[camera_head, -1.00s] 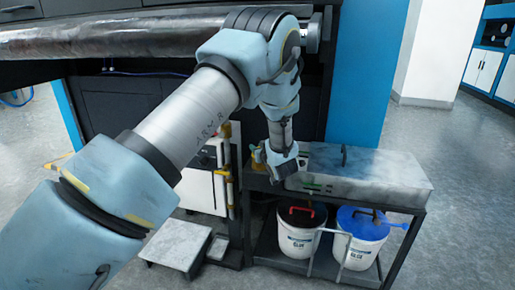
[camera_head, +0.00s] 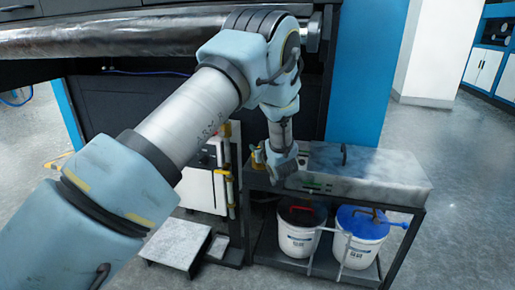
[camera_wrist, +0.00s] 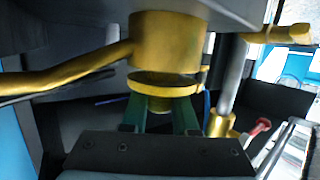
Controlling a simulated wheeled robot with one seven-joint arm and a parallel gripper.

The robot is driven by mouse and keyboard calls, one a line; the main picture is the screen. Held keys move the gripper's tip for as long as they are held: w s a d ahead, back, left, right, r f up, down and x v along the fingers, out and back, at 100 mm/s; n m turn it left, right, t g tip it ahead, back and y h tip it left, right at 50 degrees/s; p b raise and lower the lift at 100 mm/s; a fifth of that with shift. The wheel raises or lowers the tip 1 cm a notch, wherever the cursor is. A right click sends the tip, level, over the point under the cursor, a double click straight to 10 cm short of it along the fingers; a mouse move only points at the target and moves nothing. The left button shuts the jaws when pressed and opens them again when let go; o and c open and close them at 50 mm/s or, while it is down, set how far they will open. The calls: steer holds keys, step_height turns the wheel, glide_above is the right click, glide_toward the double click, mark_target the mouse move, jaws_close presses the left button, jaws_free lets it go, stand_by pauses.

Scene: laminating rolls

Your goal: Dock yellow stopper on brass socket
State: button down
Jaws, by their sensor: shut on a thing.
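The brass socket (camera_wrist: 166,40) is a short gold cylinder hanging under a grey body at the top of the wrist view. The yellow stopper (camera_wrist: 164,84), a round flanged disc with a narrower stem below, sits directly beneath it, face up and roughly level. A thin dark line shows between them; I cannot tell whether they touch. My gripper (camera_wrist: 160,118) has green fingers shut on the stopper's stem from below. In the head view my gripper (camera_head: 280,165) is beside the cart top, and its fingertips and the stopper cannot be made out.
A yellow pipe (camera_wrist: 70,72) runs left from the socket. A silver rod (camera_wrist: 233,82) and a red-tipped lever (camera_wrist: 260,127) stand close on the right. The grey box (camera_head: 365,175) on the cart and two glue buckets (camera_head: 300,235) below are near the arm.

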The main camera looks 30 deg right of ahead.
steer(key=shift+f, duration=0.4)
steer(key=c, duration=1)
jaws_free()
steer(key=shift+o, duration=0.2)
steer(key=p+v, duration=0.3)
steer(key=v, duration=0.8)
steer(key=shift+p, duration=0.4)
